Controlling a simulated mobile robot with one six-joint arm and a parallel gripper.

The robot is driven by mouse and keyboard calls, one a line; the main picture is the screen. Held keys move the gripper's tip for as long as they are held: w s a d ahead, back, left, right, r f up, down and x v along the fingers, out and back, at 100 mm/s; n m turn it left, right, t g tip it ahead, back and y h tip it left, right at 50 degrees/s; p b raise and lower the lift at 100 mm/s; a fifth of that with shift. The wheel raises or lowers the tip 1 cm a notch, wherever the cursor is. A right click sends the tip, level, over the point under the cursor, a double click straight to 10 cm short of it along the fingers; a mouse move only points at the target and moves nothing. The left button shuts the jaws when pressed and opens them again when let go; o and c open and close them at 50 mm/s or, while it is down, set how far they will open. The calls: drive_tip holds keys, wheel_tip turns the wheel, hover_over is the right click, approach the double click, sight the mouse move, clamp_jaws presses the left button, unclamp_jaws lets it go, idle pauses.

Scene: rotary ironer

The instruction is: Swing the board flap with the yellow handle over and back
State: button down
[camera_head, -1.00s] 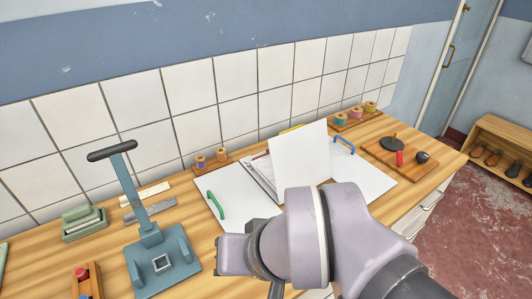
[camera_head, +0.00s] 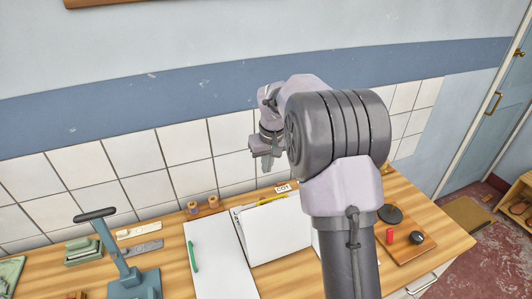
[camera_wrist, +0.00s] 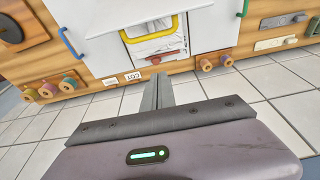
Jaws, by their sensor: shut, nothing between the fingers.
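The white board with flaps lies on the wooden worktop. Its middle flap (camera_head: 278,235) carries a yellow handle, which shows as a thin strip at the flap's back edge (camera_head: 271,199) and as a wide yellow bar in the wrist view (camera_wrist: 151,29). A pale marbled surface (camera_wrist: 160,46) shows beyond this bar. My gripper (camera_head: 267,163) is high in front of the tiled wall, behind and above the board. In the wrist view my fingers (camera_wrist: 158,93) are closed, empty and apart from the yellow handle. The flap's exact tilt is hard to tell.
A side flap has a green handle (camera_head: 193,256); another has a blue handle (camera_wrist: 71,44). Wooden spools (camera_head: 202,206) stand at the back edge. A blue-grey lever press (camera_head: 133,280) is at left, a small board with a red knob (camera_head: 389,236) at right.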

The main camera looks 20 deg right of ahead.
drive_tip(key=b+x, duration=0.2)
drive_tip(key=x, duration=0.9)
drive_tip(key=s, duration=0.4)
drive_tip(key=shift+a+r, duration=0.1)
drive_tip(key=shift+r, duration=0.25)
drive_tip(key=shift+b, duration=0.4)
